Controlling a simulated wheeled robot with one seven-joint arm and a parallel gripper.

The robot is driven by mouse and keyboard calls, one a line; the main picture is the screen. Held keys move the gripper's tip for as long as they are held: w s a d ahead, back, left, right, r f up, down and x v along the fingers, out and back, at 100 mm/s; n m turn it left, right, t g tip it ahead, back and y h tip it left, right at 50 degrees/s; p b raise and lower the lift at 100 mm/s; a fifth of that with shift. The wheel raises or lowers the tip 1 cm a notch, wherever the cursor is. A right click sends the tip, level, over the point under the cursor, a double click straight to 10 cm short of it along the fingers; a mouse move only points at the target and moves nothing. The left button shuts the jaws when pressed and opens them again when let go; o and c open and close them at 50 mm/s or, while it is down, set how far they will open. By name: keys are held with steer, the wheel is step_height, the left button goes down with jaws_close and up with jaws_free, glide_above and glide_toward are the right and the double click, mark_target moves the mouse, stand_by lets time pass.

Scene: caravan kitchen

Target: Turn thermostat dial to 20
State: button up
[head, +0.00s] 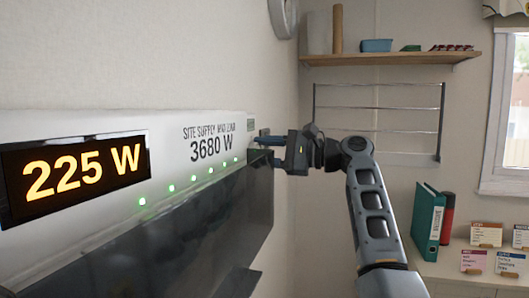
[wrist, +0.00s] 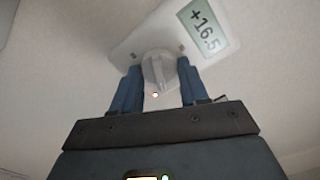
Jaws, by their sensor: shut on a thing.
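The thermostat (wrist: 140,42) is a white wall unit in the wrist view, with a small display (wrist: 203,28) at its upper right reading +16.5. Its round, pale dial (wrist: 158,66) has a raised grip bar and sits between the two blue fingers of my gripper (wrist: 159,80). The fingers are shut on the dial, one on each side. In the head view my gripper (head: 264,150) reaches left to the wall, past the end of the white meter panel. The dial cannot be made out there.
A white site supply panel (head: 120,122) with a 225 W display (head: 76,175) and green lights runs along the left wall. A dark box (head: 190,235) is below it. A wire rack (head: 375,108) and a wooden shelf (head: 390,58) are behind my arm. A green binder (head: 428,220) stands right.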

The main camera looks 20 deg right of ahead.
steer(key=shift+d, duration=0.1)
stand_by(0.3)
steer(key=o, duration=1)
steer(key=shift+o, duration=0.2)
steer(key=b+v, duration=0.2)
steer(key=v, duration=0.5)
steer(key=shift+s+d, duration=0.2)
steer(key=shift+d, duration=0.05)
steer(key=shift+f, duration=0.15)
